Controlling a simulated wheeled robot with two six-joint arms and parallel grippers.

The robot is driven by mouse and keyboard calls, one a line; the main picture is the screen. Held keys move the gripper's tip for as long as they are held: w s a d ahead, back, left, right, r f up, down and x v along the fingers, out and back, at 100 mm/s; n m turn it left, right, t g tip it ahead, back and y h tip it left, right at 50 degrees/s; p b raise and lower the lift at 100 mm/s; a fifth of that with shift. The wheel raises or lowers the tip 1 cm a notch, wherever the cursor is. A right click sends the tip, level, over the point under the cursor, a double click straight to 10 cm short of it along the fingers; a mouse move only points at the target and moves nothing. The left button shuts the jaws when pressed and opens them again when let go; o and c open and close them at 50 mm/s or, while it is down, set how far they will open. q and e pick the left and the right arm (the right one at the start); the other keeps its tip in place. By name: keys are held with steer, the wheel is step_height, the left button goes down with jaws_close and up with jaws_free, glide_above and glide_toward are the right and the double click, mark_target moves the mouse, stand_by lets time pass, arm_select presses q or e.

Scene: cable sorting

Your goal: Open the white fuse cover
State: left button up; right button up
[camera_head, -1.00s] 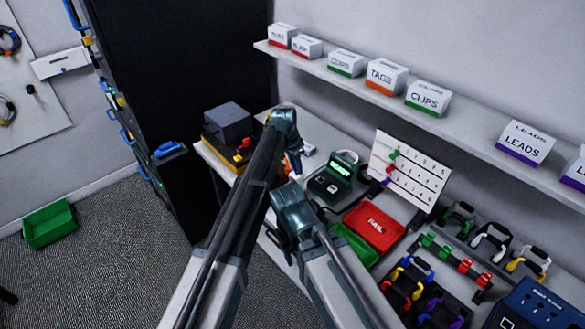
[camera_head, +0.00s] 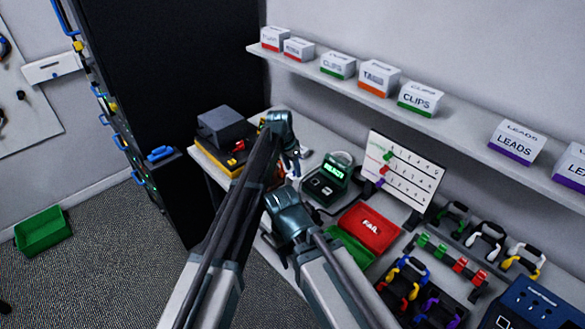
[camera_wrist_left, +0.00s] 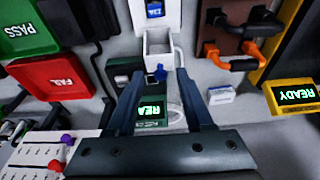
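In the left wrist view, a white housing (camera_wrist_left: 148,13) with a blue fuse marked 13A stands at the top. A white box-like part, apparently the fuse cover (camera_wrist_left: 158,45), adjoins it below, with a small blue piece at its lower edge. My left gripper (camera_wrist_left: 158,80) is open, its two dark fingers apart just below the white part; I see no contact. In the head view my left gripper (camera_head: 295,163) points down over the bench and mostly hides this spot. My right gripper (camera_head: 276,243) is low by the bench's front edge; its fingers are unclear.
A green-lit tester (camera_head: 329,181) sits beside the left gripper. A red FAIL tray (camera_head: 371,228), a white peg board (camera_head: 402,178) and cable racks lie to the right. A grey block on a dark case (camera_head: 226,130) is left. A shelf (camera_head: 450,128) with labelled boxes runs above.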

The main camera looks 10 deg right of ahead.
arm_select(q)
steer(key=shift+r, duration=0.1)
steer(key=p+v, duration=1.3)
steer(key=shift+r, duration=0.35)
